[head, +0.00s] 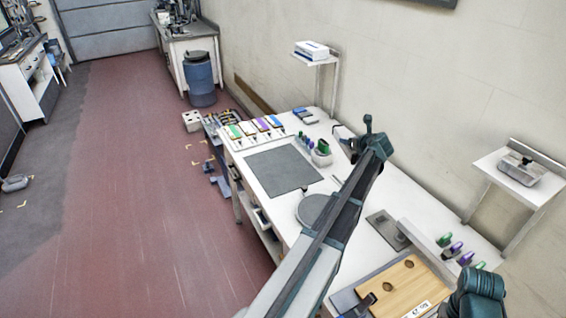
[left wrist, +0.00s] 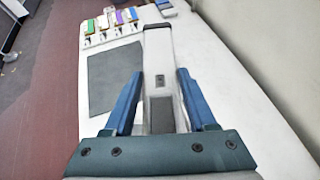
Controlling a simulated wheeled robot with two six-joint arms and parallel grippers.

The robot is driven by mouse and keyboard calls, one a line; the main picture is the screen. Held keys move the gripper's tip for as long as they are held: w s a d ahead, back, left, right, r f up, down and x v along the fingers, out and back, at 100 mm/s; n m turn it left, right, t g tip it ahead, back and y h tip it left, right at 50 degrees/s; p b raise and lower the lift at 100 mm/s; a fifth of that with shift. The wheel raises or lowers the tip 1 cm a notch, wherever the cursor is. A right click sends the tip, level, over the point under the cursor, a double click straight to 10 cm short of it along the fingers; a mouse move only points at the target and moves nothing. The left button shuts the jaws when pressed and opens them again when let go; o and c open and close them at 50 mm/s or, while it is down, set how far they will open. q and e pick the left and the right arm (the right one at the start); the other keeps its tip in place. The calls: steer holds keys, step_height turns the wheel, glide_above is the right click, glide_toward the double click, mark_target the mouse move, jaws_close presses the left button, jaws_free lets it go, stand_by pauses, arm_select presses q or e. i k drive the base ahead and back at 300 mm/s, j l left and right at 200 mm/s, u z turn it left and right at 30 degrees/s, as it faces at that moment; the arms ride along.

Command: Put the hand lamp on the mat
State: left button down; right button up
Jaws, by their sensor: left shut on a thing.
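The hand lamp (left wrist: 159,70) is a long pale grey bar with a dark panel at its near end. It sits between the blue fingers of my left gripper (left wrist: 160,76), which is shut on it. In the head view my left gripper (head: 352,144) is over the right side of the bench, right of the mat, partly hidden by my arm. The mat (head: 283,170) is a flat dark grey rectangle on the white bench, with nothing on it. It also shows left of the lamp in the left wrist view (left wrist: 113,77).
Several coloured items (head: 254,128) stand in a row behind the mat. A small holder with green-topped items (head: 321,152) stands by its right corner. A round grey disc (head: 316,209) lies nearer. A wooden board (head: 403,287) is at the near end. The wall bounds the right side.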

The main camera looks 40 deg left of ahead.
mark_target(274, 153)
steer(key=j+z, duration=0.15)
steer(key=j, duration=0.35)
steer(key=k+j+z, duration=0.15)
steer(key=j, duration=0.3)
steer(key=j+z, duration=0.2)
steer(key=j, duration=0.3)
steer(key=j+z, duration=0.15)
steer(key=j, duration=0.3)
steer(key=k+j+z, duration=0.15)
steer(key=j, duration=0.35)
steer(key=k+j+z, duration=0.1)
steer(key=j, duration=0.35)
steer(key=k+j+z, duration=0.15)
steer(key=j, duration=0.3)
steer(key=k+j+z, duration=0.15)
steer(key=j, duration=0.25)
steer(key=k+j+z, duration=0.25)
steer(key=j, duration=0.4)
steer(key=k+j+z, duration=0.25)
steer(key=k+j, duration=0.2)
steer(key=k+j+z, duration=0.25)
steer(key=k+j, duration=0.2)
steer(key=j, duration=0.15)
steer(key=k+j+z, duration=0.15)
steer(key=k+j, duration=0.15)
steer(key=j, duration=0.15)
steer(key=k+j+z, duration=0.2)
steer(key=j, duration=0.2)
steer(key=k, duration=0.05)
